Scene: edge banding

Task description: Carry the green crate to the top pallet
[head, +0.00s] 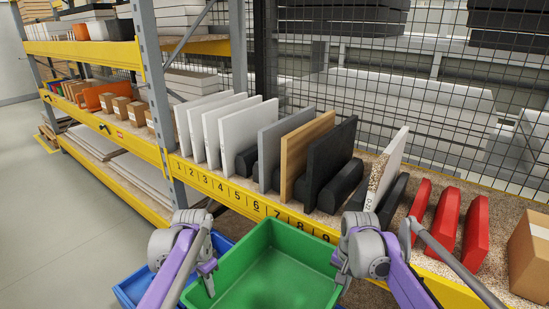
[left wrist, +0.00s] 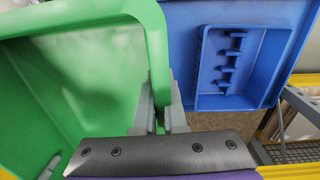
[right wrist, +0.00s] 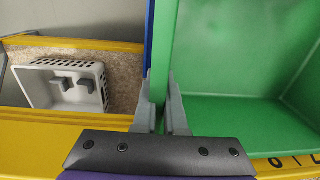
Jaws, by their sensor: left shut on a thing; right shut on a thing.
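The green crate (head: 272,268) is empty and sits in front of the shelf at the bottom of the head view. My left gripper (head: 207,285) is shut on its left wall; in the left wrist view the fingers (left wrist: 160,108) straddle the green wall (left wrist: 155,45). My right gripper (head: 341,268) is shut on its right wall; in the right wrist view the fingers (right wrist: 163,105) clasp the green wall (right wrist: 163,50). A blue crate (head: 133,291) shows below and behind the green one, also in the left wrist view (left wrist: 285,25).
The yellow-edged shelf (head: 262,207) holds numbered white, grey, wooden and black panels, red blocks (head: 445,215) and a cardboard box (head: 530,255). A light grey bin (right wrist: 65,85) lies on a lower shelf. Open grey floor (head: 70,215) is at the left.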

